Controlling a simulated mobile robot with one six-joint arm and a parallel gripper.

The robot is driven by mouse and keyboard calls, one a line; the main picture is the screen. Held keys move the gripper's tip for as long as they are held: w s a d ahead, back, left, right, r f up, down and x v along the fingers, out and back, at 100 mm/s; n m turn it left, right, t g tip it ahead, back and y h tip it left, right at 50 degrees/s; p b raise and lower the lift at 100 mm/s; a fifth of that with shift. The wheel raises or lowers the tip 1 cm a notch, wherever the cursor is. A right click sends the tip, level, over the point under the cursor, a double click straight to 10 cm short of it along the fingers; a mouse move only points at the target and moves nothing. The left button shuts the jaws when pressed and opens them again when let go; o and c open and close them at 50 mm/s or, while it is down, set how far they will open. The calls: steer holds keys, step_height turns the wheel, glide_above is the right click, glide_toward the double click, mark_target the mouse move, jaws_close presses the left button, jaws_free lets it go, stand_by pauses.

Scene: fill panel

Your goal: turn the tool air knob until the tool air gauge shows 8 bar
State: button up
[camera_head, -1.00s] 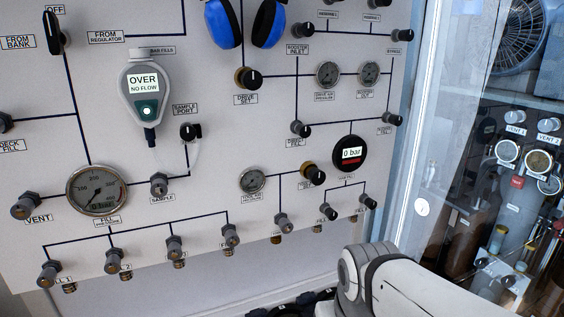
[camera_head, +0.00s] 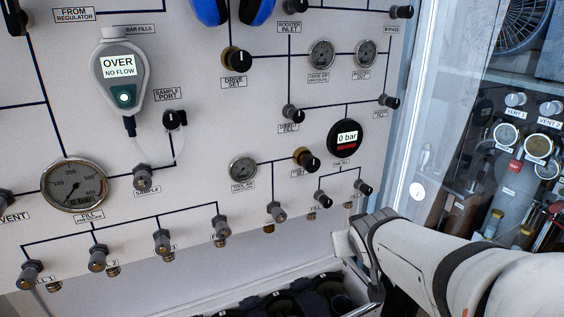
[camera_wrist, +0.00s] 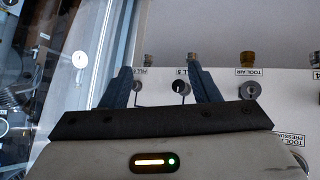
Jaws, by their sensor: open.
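The tool air knob (camera_head: 306,160) is a black knob on a brass collar, right of centre on the panel. In the wrist view I cannot make it out; my gripper's body probably covers it. The tool air gauge (camera_head: 242,170) is a small round dial to its left, too small to read. My gripper (camera_wrist: 160,68) is open, with two dark fingers spread apart and pointing at the panel's lower edge. Nothing is clearly held. A small black knob labelled FILL 5 (camera_wrist: 181,87) shows between the fingers. In the head view the fingers are not clear.
A black 0 bar display (camera_head: 345,138) is right of the tool air knob. Small fill knobs (camera_head: 363,187) and the tool air valve (camera_head: 277,212) sit below. A glass door (camera_head: 440,130) stands at the right. Dark cylinders (camera_head: 320,290) lie under the panel.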

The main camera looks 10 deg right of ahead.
mark_target(314, 164)
steer(key=w+a+r+n+t+y, duration=0.4)
steer(key=w+r+n+t+y, duration=0.4)
steer(key=r, duration=0.3)
steer(key=shift+m+g+y, duration=0.3)
steer(key=shift+m+y, duration=0.1)
steer(key=shift+y, duration=0.2)
steer(key=p+x, duration=0.1)
steer(key=x, duration=0.6)
steer(key=c, duration=1)
steer(key=shift+m+p, duration=0.5)
steer(key=shift+m, duration=1.7)
